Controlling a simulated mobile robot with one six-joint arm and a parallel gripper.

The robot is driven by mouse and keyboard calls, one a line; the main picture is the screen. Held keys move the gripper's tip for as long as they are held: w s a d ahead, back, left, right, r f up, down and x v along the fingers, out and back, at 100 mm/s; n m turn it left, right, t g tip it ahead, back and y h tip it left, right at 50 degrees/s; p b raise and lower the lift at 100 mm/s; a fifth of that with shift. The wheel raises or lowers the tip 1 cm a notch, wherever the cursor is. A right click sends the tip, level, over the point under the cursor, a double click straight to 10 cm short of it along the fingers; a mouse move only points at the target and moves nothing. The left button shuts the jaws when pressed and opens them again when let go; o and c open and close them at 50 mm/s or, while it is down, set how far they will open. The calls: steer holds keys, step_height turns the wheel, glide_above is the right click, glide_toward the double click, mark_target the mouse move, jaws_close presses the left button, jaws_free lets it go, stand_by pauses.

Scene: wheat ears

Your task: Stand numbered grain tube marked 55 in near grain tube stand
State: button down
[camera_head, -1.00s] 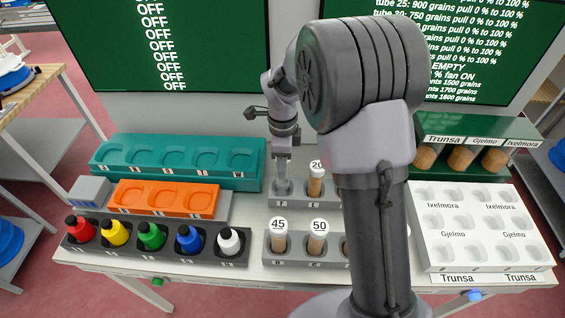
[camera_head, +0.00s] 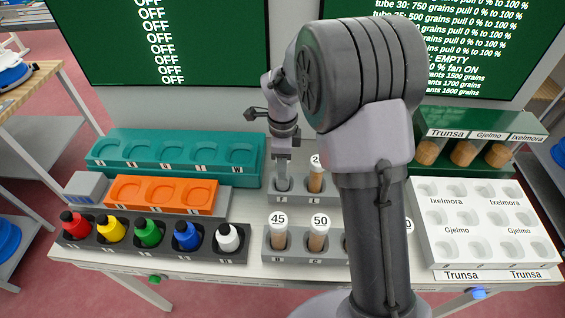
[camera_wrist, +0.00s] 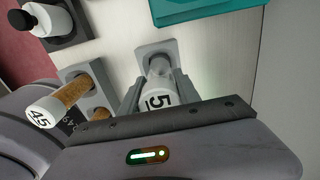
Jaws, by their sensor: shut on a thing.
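My gripper (camera_head: 283,172) is at the left end of the far grey stand (camera_head: 297,198), pointing down over its left slot. In the wrist view my gripper (camera_wrist: 158,84) is shut on a white-capped tube (camera_wrist: 159,97). Its cap shows a 5; the rest of the number is partly cut off. The tube's lower end is at a grey stand slot; how deep it sits I cannot tell. The near grain tube stand (camera_head: 285,258) holds tubes marked 45 (camera_head: 278,236) and 50 (camera_head: 318,238); its right part is hidden behind my arm.
Another capped tube (camera_head: 315,180) stands right beside my gripper in the far stand. A teal tray (camera_head: 130,168), an orange tray (camera_head: 160,207) and a dark rack of coloured bottles (camera_head: 120,252) are at left. A white tray (camera_head: 480,262) is at right.

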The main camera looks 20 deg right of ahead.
steer(key=shift+f+b, duration=1.05)
steer(key=shift+f, duration=0.3)
steer(key=c, duration=0.8)
jaws_free()
steer(key=shift+r, duration=0.1)
